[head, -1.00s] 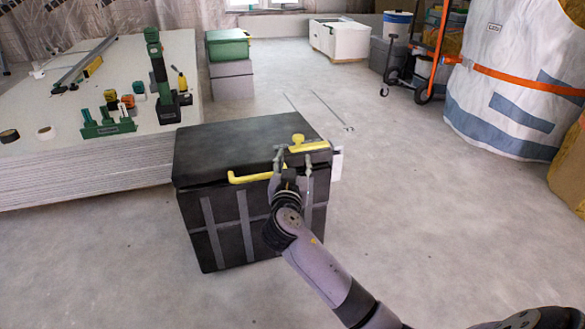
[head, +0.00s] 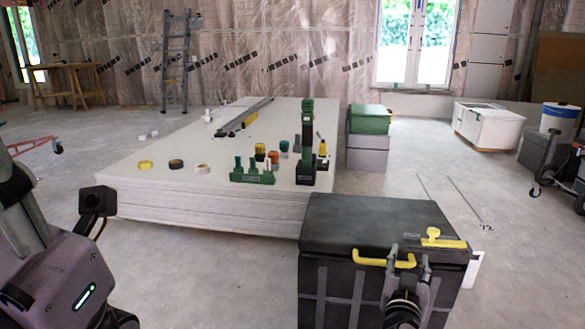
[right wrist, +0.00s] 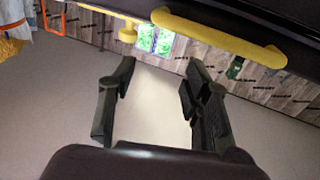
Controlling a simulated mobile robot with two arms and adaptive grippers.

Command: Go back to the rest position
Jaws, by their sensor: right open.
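My right gripper (head: 408,262) is in front of the black box (head: 350,222) at lower right, near its upper front edge. Its two fingers stand apart with nothing visible between them; they also show spread in the right wrist view (right wrist: 158,80). A yellow bar handle (head: 372,261) is on the box front just left of the gripper, and it shows above the fingers in the right wrist view (right wrist: 222,38).
A stack of panels (head: 200,208) carries a green tool holder (head: 252,177), several tools and tape rolls. A green case (head: 370,120) sits on a grey box behind. A white crate (head: 488,127) and a wheeled cart (head: 545,160) stand at right. Floor between is clear.

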